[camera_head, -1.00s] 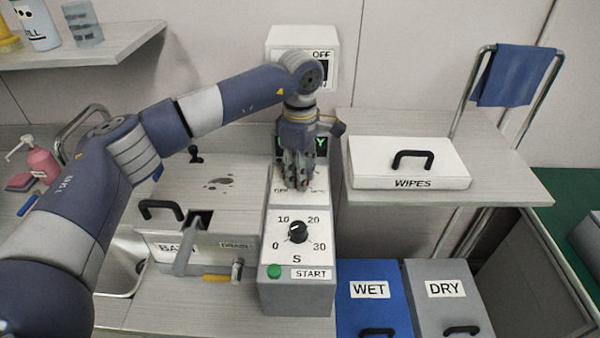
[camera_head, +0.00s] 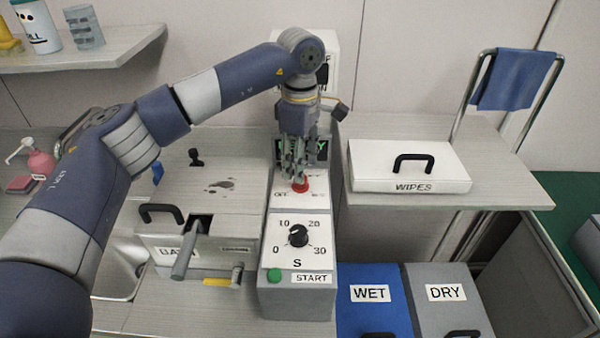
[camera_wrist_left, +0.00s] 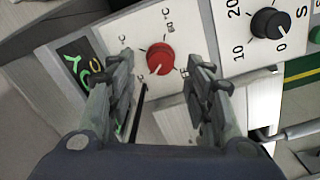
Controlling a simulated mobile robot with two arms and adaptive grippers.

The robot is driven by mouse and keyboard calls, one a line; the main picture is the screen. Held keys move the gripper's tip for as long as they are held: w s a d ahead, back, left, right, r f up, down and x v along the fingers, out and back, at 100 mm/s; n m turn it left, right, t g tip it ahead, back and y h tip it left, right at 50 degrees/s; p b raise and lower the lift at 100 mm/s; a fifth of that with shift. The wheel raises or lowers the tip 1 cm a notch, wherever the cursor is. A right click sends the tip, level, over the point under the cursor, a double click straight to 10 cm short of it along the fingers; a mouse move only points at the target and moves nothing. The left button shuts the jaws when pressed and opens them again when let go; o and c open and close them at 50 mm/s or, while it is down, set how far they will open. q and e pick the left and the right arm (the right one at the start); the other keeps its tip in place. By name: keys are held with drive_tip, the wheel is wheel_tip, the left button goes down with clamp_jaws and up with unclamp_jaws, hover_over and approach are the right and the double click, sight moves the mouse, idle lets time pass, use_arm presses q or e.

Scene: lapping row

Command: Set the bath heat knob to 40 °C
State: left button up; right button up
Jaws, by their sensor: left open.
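The red bath heat knob (camera_head: 300,186) sits on the rear panel of the control box (camera_head: 297,302), just below my left gripper (camera_head: 295,174). In the left wrist view the red knob (camera_wrist_left: 160,58) shows a pale pointer mark near its lower edge and °C labels around it. The setting it points at is too small to read surely. My left gripper (camera_wrist_left: 162,77) is open, with one finger on each side of the knob. The fingers look apart from it. My right gripper is not in view.
A black timer knob (camera_head: 298,235) and a green START button (camera_head: 274,275) are nearer on the same box. The bath (camera_head: 215,205) with its lid handle stands left. A white WIPES box (camera_head: 408,166) stands right. Blue WET (camera_head: 374,300) and grey DRY (camera_head: 450,297) bins are at front right.

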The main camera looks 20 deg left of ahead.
use_arm(q)
wheel_tip(320, 180, up, 8)
drive_tip(key=shift+f, duration=0.15)
idle(0.4)
